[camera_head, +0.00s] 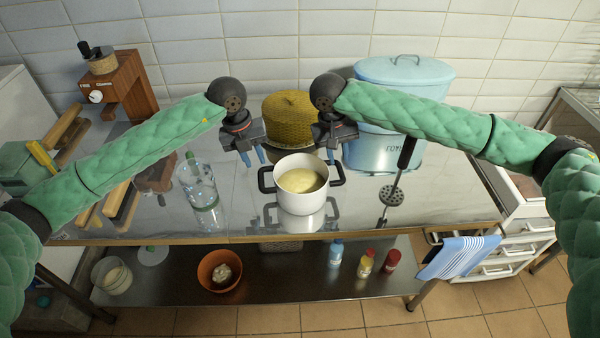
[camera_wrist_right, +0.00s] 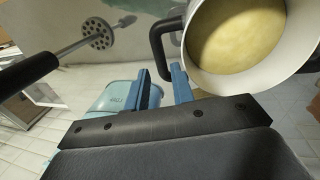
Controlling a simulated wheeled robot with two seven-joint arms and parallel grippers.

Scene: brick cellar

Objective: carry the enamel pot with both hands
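The white enamel pot (camera_head: 301,204) with two black handles stands upright on the shiny metal table, holding something pale yellow. My left gripper (camera_head: 254,157) is open and empty, pointing down just above and behind the pot's left handle (camera_head: 266,180). My right gripper (camera_head: 338,156) is open and empty above and behind the right handle (camera_head: 338,174). In the right wrist view, the blue fingertips (camera_wrist_right: 162,76) are apart, with the black handle (camera_wrist_right: 160,45) just beyond them and the pot (camera_wrist_right: 300,60) at upper right. Neither gripper visibly grasps a handle.
A large light-blue lidded container (camera_head: 385,150) is at back right. A black-handled masher (camera_head: 393,192) is to the right. The table (camera_head: 235,220) is clear around the pot's front.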

